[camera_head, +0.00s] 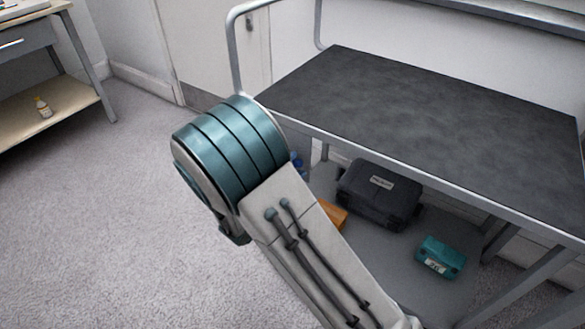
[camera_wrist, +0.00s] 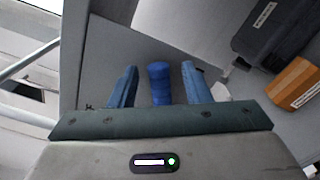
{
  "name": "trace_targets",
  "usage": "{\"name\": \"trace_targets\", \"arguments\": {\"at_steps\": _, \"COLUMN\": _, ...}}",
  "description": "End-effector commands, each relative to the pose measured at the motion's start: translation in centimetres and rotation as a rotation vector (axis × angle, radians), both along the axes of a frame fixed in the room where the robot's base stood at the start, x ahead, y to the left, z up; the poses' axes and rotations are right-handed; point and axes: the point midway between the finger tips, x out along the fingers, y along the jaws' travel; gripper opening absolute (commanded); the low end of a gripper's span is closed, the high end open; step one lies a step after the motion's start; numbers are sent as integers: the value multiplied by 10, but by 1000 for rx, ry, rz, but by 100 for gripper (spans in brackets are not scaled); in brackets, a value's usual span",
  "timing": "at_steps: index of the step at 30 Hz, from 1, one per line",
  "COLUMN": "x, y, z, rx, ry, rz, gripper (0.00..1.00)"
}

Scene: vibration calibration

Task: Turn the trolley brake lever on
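The trolley (camera_head: 420,125) has a dark top and a grey lower shelf, and it stands at the right in the head view. In the wrist view my gripper (camera_wrist: 160,84) is open, with its two blue fingers apart. A blue cylinder (camera_wrist: 159,86) shows between the fingers, with a gap on each side. I cannot tell for sure whether it is the brake lever's grip, or how the lever is set. In the head view my arm hides most of this area; only a small blue part shows beside the arm, at the trolley's near left corner.
On the lower shelf stand a black case (camera_head: 378,193), an orange box (camera_head: 331,212) and a teal box (camera_head: 441,256). The case (camera_wrist: 272,30) and orange box (camera_wrist: 295,84) also show right of my fingers. A bench (camera_head: 45,110) stands far left; the carpet between is clear.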

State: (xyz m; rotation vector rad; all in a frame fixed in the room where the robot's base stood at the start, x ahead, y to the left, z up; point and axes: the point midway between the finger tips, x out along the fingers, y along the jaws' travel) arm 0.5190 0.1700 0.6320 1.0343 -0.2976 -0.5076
Motion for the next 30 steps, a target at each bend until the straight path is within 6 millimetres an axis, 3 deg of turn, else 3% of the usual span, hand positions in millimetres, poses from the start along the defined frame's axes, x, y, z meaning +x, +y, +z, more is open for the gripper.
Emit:
{"name": "trace_targets", "arguments": {"at_steps": 7, "x": -17, "y": 12, "z": 1, "rx": 0, "ry": 1, "rz": 4, "gripper": 44}}
{"name": "trace_targets", "arguments": {"at_steps": 21, "x": -101, "y": 64, "z": 1, "rx": 0, "ry": 0, "rz": 3, "gripper": 44}}
{"name": "trace_targets", "arguments": {"at_steps": 30, "x": -117, "y": 74, "z": 0, "rx": 0, "ry": 0, "rz": 0, "gripper": 44}}
